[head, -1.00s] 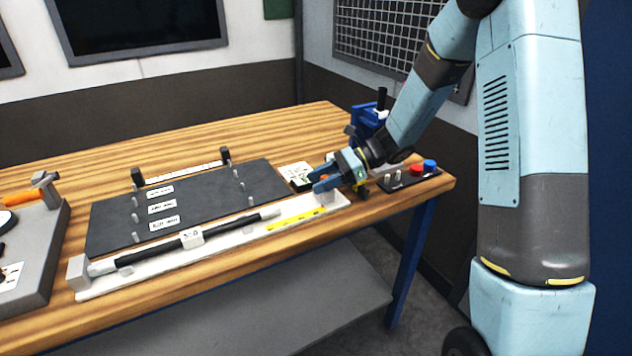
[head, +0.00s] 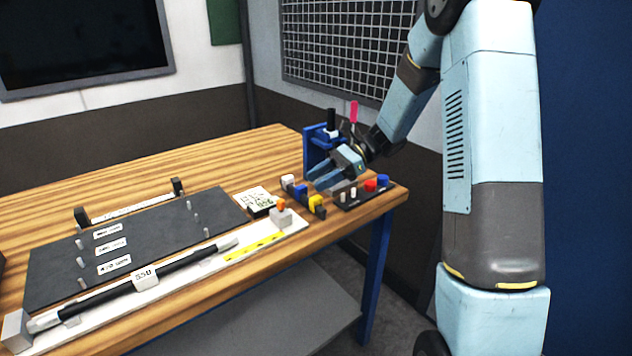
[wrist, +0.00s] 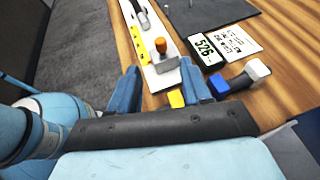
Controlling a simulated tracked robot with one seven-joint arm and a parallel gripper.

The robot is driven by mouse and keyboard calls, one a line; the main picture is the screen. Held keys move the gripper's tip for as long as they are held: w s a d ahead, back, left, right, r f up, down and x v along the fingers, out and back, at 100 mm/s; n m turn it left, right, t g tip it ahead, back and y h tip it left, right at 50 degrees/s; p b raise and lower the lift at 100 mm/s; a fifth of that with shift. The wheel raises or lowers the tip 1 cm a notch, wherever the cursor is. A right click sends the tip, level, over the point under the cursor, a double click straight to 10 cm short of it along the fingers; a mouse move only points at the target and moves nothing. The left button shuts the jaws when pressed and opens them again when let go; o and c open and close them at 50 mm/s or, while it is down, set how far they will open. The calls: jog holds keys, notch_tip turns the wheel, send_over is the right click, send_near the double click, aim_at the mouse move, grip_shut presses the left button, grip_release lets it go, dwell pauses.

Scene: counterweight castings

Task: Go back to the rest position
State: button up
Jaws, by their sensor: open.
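My gripper (head: 322,178) is open and empty, held above the right end of the wooden table (head: 215,160). Its two blue fingers also show apart in the wrist view (wrist: 162,92). Below and around it in the head view are small blocks: a yellow one (head: 316,203), a blue one (head: 300,192) and a white one (head: 287,181). A white fixture strip (head: 180,270) at the table's front edge carries a black rod (head: 190,257) with a white label. An orange-topped grey stop (head: 281,215) stands at the strip's right end.
A dark board (head: 150,235) with pegs and labels lies behind the strip. A blue stand (head: 318,148) is just behind my gripper. A small panel with red (head: 370,185) and blue knobs sits to its right. Bare wood lies at the back of the table.

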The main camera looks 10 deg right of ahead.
jog(key=shift+s+r, duration=0.3)
jog(key=s+d+r+n+t+h, duration=0.3)
jog(key=s+d+r+n+h, duration=0.1)
jog(key=s, duration=0.5)
jog(key=s+d+r+n+t+h, duration=0.3)
jog(key=s+d+r+n+h, duration=0.1)
jog(key=s, duration=0.4)
jog(key=s+d+r+n+t+h, duration=0.3)
jog(key=s+d+r+n+h, duration=0.1)
jog(key=s, duration=0.5)
jog(key=shift+s+r+n+h, duration=0.3)
jog(key=shift+r+n+h, duration=0.2)
jog(key=shift+r+n, duration=0.9)
jog(key=shift+f, duration=0.15)
jog(key=shift+c, duration=0.5)
